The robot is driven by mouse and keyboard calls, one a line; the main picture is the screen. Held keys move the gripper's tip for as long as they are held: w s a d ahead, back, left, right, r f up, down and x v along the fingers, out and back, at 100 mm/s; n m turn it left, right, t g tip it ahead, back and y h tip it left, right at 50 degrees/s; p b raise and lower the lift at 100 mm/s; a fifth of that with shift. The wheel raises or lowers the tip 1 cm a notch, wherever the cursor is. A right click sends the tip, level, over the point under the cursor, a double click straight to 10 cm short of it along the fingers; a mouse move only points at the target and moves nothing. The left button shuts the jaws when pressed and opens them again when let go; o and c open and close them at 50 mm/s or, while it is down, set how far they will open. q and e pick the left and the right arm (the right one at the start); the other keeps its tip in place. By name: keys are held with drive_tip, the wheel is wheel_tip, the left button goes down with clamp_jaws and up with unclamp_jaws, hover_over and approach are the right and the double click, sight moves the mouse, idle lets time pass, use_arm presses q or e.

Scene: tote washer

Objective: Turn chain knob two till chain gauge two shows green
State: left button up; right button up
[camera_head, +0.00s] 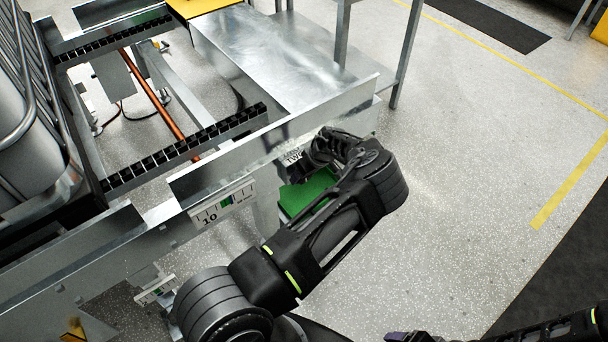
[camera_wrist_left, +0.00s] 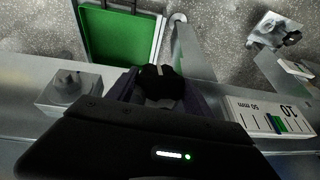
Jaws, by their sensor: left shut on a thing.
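My left gripper (camera_head: 312,160) reaches to the front of the metal rail, beside a plate lettered "TWO" (camera_head: 292,156). In the left wrist view my left gripper (camera_wrist_left: 160,88) is shut on a dark knob (camera_wrist_left: 160,80), mostly hidden between the fingers. The nearby white gauge (camera_head: 222,204) is marked 10 and has a green band. It also shows in the left wrist view (camera_wrist_left: 262,118), where a dark mark lies close against the green band; I cannot tell whether it is inside it. My right gripper (camera_head: 402,337) is only partly in view at the bottom edge.
A green panel (camera_wrist_left: 118,38) lies below the rail. Another small gauge (camera_head: 156,290) is lower left. A grey tote (camera_head: 30,130) stands far left.

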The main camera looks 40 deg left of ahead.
use_arm(q)
drive_tip(key=shift+d+f, duration=0.15)
drive_tip(key=shift+d, duration=0.1)
drive_tip(key=o, duration=1.1)
drive_tip(key=shift+o, duration=1.3)
drive_tip(key=shift+a, duration=0.15)
drive_tip(key=v, duration=0.7)
drive_tip(key=shift+r, duration=0.4)
